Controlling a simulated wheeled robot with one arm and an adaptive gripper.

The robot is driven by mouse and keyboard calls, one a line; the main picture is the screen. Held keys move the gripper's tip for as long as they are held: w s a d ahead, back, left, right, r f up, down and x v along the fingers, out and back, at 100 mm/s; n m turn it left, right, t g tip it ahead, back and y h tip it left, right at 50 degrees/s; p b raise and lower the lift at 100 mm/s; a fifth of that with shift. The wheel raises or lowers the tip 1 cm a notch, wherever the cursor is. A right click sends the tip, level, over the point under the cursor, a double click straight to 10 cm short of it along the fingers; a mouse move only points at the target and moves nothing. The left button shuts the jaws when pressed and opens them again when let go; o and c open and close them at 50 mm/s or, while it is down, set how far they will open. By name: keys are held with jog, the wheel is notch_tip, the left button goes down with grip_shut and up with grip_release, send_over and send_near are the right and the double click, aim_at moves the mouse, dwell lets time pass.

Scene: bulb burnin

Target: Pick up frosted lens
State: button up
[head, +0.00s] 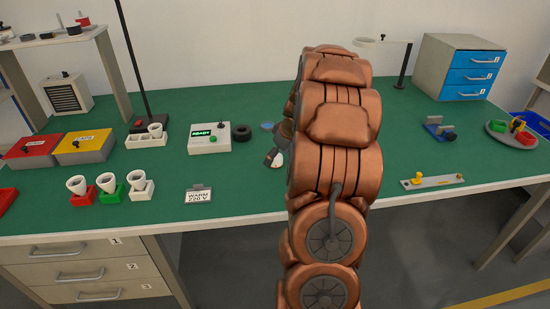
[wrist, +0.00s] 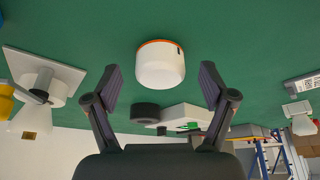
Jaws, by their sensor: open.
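The frosted lens appears to be a white, rounded cup shape with an orange rim (wrist: 160,68). In the wrist view it is on the green table, upper middle, centred between the fingertips. My gripper (wrist: 161,80) is open, with one dark finger on each side of the lens and a visible gap to both. Nothing is held. In the head view my copper arm hides most of this spot; only a whitish piece (head: 279,160) shows at its left edge, and I cannot tell whether it is the lens.
A black ring (head: 241,133) and a white tester box (head: 209,139) stand behind and to the left. A pale blue disc (head: 267,125) lies near the ring. In the wrist view, a plate with a white fixture (wrist: 40,72) is at left.

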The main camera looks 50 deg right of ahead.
jog(key=shift+w+f, duration=0.2)
jog(key=shift+f, duration=0.3)
jog(key=shift+c, duration=0.2)
jog(key=c, duration=0.8)
jog(key=shift+r, duration=0.15)
